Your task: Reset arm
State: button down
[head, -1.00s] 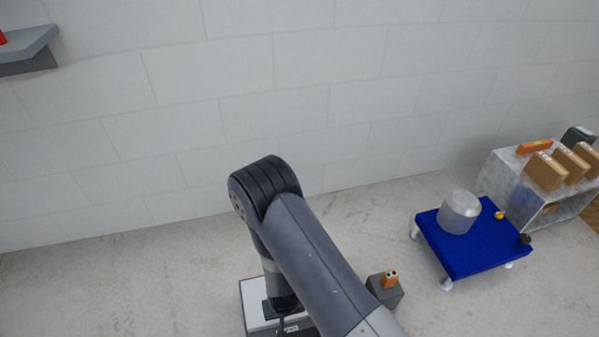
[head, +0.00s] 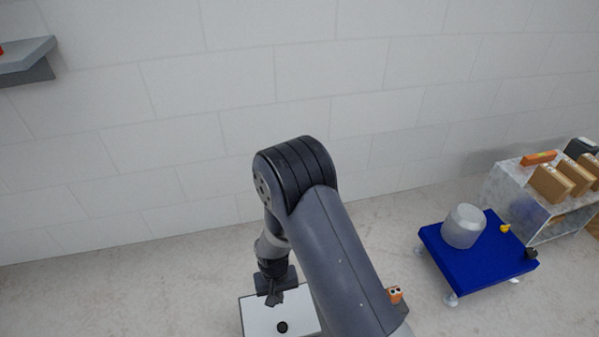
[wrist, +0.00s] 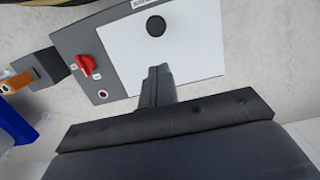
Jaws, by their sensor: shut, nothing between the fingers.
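My gripper (head: 275,299) hangs at the end of my bent arm, in front of the white-topped grey box (head: 306,319) at the bottom of the head view. Its fingers are together and empty. In the wrist view my gripper (wrist: 158,72) points over the white plate (wrist: 190,50) of that box. A round black disc (wrist: 156,26) lies on the plate beyond the fingertips, apart from them in the picture. The disc also shows in the head view (head: 282,327). A red knob (wrist: 86,64) sits on the box's grey side panel.
A blue table (head: 470,268) at right carries a translucent container (head: 463,227). Behind it a grey shelf unit (head: 510,202) holds brown boxes (head: 551,183). A wall shelf (head: 25,62) is at upper left. The floor at left is clear.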

jog(key=w+a+r, duration=0.2)
jog(key=w, duration=0.6)
jog(key=shift+r, duration=0.3)
